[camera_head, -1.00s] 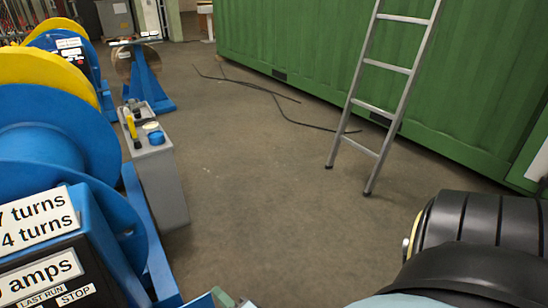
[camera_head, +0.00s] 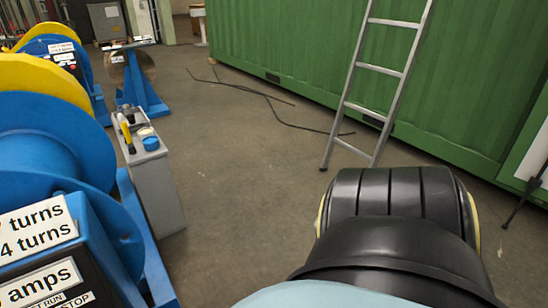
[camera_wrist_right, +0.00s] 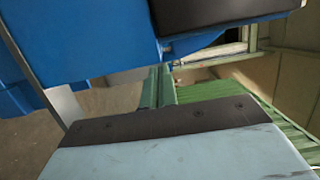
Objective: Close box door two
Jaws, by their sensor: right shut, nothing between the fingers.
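I cannot make out a box door two in either view. A grey box (camera_head: 157,180) stands on the floor beside the blue machines in the head view; a yellow-handled tool and a blue round thing are on its top. My black and light-blue arm fills the lower right of the head view, and no gripper shows there. In the right wrist view, a light-blue part with a dark screwed strip, which looks like my right gripper (camera_wrist_right: 165,125), fills the bottom; its fingertips are not clear. A large blue body (camera_wrist_right: 85,35) is close above it. My left gripper is not in view.
Blue machines with yellow reels (camera_head: 45,85) and a labelled panel (camera_head: 40,240) line the left. A ladder (camera_head: 375,85) leans on a green container (camera_head: 290,45). Black cables (camera_head: 265,95) lie on the floor. The middle floor is open.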

